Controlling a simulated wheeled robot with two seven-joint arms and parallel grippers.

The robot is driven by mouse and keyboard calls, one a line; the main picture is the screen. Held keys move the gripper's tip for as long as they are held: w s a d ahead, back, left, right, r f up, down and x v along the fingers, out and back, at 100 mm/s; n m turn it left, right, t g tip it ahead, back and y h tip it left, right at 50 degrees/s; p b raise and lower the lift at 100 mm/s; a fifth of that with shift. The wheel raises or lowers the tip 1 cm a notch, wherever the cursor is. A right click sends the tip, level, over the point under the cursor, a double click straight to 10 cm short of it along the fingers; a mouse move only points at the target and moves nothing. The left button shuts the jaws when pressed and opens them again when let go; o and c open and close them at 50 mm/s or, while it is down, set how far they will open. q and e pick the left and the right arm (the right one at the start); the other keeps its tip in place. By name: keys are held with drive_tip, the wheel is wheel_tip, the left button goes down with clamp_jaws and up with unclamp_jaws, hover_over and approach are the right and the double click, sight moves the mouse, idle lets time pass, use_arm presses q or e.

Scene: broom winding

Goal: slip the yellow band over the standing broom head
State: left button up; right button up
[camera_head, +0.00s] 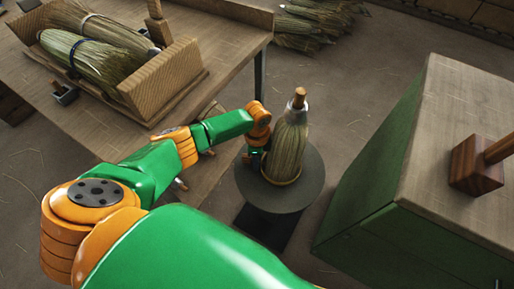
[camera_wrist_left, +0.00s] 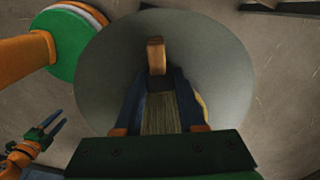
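The broom head (camera_head: 288,148) stands upright on a round grey stand (camera_head: 312,185), with straw below, a pale neck and a brown wooden peg on top. The yellow band (camera_head: 283,182) shows as an arc along the front of its foot; its far side is hidden. My left gripper (camera_head: 256,153) is low at the left side of the broom head. In the left wrist view its dark blue fingers (camera_wrist_left: 160,95) are apart, with straw between them. A yellow sliver shows beyond the right finger. My right gripper (camera_wrist_left: 45,138) appears there at lower left, open and empty.
A wooden table (camera_head: 85,112) with a crate (camera_head: 165,80) of bundled straw stands at left. A green cabinet (camera_head: 375,160) with a wooden top and a wooden block (camera_head: 476,167) stands close at right. Straw bundles (camera_head: 312,25) lie on the floor behind.

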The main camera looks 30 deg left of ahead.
use_arm(q)
drive_tip(key=o, duration=0.5)
